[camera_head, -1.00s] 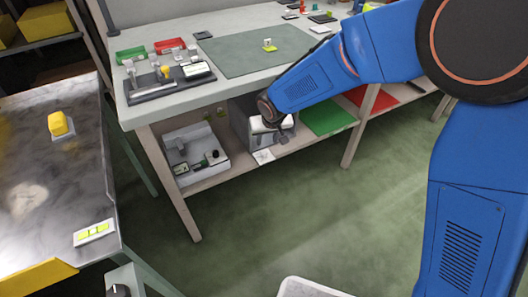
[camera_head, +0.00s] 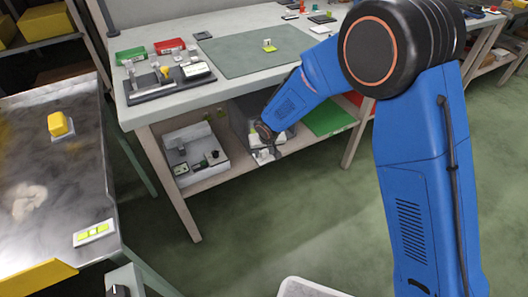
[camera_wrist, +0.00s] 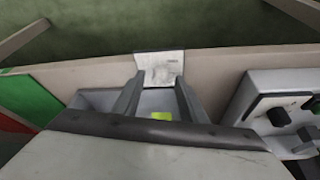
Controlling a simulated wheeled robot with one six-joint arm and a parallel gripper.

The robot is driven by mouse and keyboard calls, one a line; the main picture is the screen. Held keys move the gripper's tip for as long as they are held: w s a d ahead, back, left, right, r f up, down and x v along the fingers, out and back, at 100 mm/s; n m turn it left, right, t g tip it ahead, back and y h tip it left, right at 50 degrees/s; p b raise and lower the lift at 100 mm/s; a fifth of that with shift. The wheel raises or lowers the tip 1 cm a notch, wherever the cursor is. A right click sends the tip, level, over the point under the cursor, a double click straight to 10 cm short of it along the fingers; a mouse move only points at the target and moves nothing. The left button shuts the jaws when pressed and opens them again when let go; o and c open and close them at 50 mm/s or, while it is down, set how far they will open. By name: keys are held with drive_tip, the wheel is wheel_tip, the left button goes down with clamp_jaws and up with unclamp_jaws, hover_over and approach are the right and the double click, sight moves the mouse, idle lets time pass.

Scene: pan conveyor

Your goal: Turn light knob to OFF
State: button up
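A light grey box (camera_head: 190,170) with dark knobs and a lever stands on the low shelf under the workbench. One black knob (camera_head: 213,156) shows on it; the wrist view shows a black knob (camera_wrist: 279,117) on the box at right. Another dark knob (camera_head: 118,291) is at the bottom left on a grey post. No label tells me which is the light knob. My gripper (camera_head: 264,152) is at the shelf, right of the grey box and apart from it. In the wrist view its fingers (camera_wrist: 160,100) are apart, with a grey bin and a yellow-green patch (camera_wrist: 162,116) below.
A white card (camera_wrist: 158,67) is at the shelf edge ahead of the fingers. A green panel (camera_head: 328,118) lies on the shelf to the right. The workbench top (camera_head: 225,22) is above the shelf. The metal table (camera_head: 50,190) stands at left.

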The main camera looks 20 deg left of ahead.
drive_tip(key=shift+c, duration=0.3)
clamp_jaws()
drive_tip(key=shift+n+y, duration=0.3)
drive_tip(key=shift+n, duration=0.5)
drive_tip(key=shift+w+d+n+g+y, duration=0.1)
drive_tip(key=shift+n+g+y, duration=0.25)
drive_tip(key=shift+n, duration=0.7)
drive_tip(key=shift+w+d+n+g+y, duration=0.15)
drive_tip(key=shift+n+g, duration=0.3)
drive_tip(key=shift+n, duration=0.6)
drive_tip(key=shift+n+g, duration=0.6)
drive_tip(key=shift+n, duration=0.9)
drive_tip(key=shift+n+g, duration=0.6)
drive_tip(key=shift+n, duration=0.9)
